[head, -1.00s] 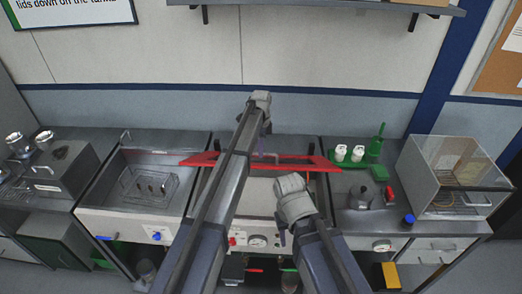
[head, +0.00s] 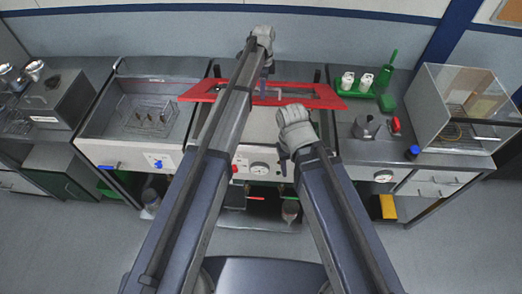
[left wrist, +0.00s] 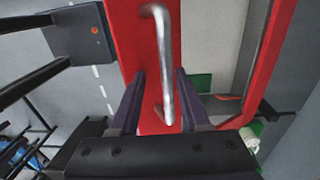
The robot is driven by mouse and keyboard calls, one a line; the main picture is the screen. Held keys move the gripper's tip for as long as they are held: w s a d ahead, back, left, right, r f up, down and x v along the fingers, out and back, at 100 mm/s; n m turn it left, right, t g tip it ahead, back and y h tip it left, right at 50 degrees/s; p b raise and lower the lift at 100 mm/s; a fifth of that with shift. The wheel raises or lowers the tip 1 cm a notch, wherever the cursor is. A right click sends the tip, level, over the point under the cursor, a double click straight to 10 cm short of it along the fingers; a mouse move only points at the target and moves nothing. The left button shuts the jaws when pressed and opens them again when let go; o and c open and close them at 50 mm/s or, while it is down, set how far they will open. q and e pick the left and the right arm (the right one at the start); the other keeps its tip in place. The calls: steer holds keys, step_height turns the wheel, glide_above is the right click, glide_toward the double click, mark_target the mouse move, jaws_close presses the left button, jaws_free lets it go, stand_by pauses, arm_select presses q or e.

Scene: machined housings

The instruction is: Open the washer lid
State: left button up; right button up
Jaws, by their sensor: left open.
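The washer lid (head: 195,92) is a red frame with a window, over the pale tank in the middle of the counter in the head view. It appears raised and tilted at the tank's back. Its red face (left wrist: 128,35) fills the middle of the left wrist view, with a silver bar handle (left wrist: 162,60). My left gripper (left wrist: 160,74) is open, its two fingers on either side of the handle. In the head view my left gripper (head: 266,82) is at the lid, partly hidden by its arm. My right gripper (head: 284,163) hangs in front of the tank; its fingers are unclear.
A sink with a wire basket (head: 150,115) stands left of the washer. To the right are a green tray with white bottles (head: 357,82), a metal pot (head: 366,127) and a clear-sided cabinet (head: 462,105). Knobs and a gauge (head: 260,168) are on the washer's front.

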arm_select(q)
steer(key=s+f+t+b, duration=0.1)
steer(key=s+f+b, duration=0.1)
steer(key=f+b, duration=0.3)
steer(key=s+f+t+b, duration=0.1)
steer(key=s+f+b, duration=0.2)
steer(key=f+b, duration=0.3)
steer(key=s+f+b, duration=0.2)
steer(key=f+b, duration=0.3)
steer(key=f, duration=0.1)
steer(key=shift+s+t, duration=0.35)
steer(key=shift+t, duration=0.05)
step_height(320, 180, up, 8)
steer(key=s+p, duration=0.1)
steer(key=p, duration=0.7)
steer(key=s+f+n+b, duration=0.4)
steer(key=s+f+b, duration=0.2)
steer(key=s, duration=0.3)
steer(key=shift+d+f+n+g, duration=0.25)
steer(key=shift+n+g, duration=0.15)
steer(key=shift+w, duration=0.1)
steer(key=s+a+f+n+g+y+b, duration=0.1)
steer(key=s+n+b, duration=0.1)
steer(key=s+n, duration=0.7)
steer(key=s, duration=0.7)
steer(key=shift+f+g, duration=0.25)
steer(key=shift+g, duration=0.05)
steer(key=shift+a, duration=0.1)
